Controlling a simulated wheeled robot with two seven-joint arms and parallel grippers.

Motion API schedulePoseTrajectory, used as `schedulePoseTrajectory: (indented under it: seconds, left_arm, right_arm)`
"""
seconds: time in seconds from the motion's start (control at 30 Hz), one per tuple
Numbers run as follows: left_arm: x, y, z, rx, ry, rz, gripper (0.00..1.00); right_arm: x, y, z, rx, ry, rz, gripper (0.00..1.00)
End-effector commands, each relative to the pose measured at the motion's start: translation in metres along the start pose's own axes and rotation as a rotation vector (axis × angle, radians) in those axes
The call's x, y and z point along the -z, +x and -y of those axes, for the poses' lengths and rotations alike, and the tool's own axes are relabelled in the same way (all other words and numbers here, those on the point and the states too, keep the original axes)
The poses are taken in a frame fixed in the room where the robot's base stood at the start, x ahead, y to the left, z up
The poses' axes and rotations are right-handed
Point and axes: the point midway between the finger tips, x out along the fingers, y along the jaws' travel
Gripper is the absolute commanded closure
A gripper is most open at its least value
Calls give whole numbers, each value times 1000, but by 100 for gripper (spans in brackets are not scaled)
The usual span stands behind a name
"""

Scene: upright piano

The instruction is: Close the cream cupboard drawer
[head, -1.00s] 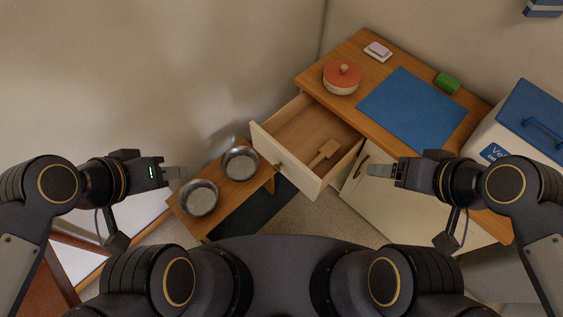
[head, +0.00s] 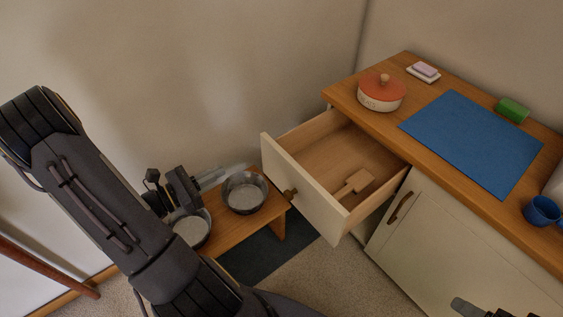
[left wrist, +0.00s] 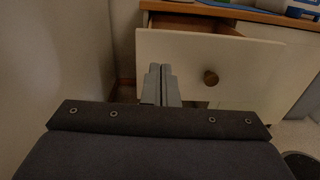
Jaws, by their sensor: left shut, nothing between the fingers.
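The cream cupboard drawer (head: 315,205) stands pulled out from the cupboard (head: 425,235), with a round knob (head: 290,193) on its front. A wooden utensil (head: 358,181) lies inside it. My left gripper (head: 218,176) is shut and empty, to the left of the drawer front and above the low bench. In the left wrist view its fingertips (left wrist: 161,71) point at the cream drawer front (left wrist: 250,83), left of the knob (left wrist: 210,78); contact cannot be made out. My right gripper (head: 468,308) shows only in part at the bottom right edge.
Two metal bowls stand on a low wooden bench (head: 260,222), one (head: 245,192) near the drawer and one (head: 190,230) partly behind my left arm. The cupboard top carries a lidded pot (head: 381,94), a blue mat (head: 475,140), a green object (head: 512,110) and a blue mug (head: 542,211).

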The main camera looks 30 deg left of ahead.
Motion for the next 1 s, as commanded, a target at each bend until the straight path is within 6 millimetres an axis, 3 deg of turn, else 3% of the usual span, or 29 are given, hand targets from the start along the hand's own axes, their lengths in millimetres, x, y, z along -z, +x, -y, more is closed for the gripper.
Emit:
schedulePoseTrajectory:
  seconds: [0.17, 0.7, 1.0]
  left_arm:
    - [6, 6, -6, -33, -17, 10, 100]
    - [7, 111, -8, -28, -16, 8, 100]
    - [4, 135, -9, -30, -16, 6, 100]
  right_arm:
    - [-2, 4, -2, 0, 0, -1, 29]
    - [-14, 27, -12, 0, 0, 0, 29]
    - [-16, 32, -14, 0, 0, 0, 29]
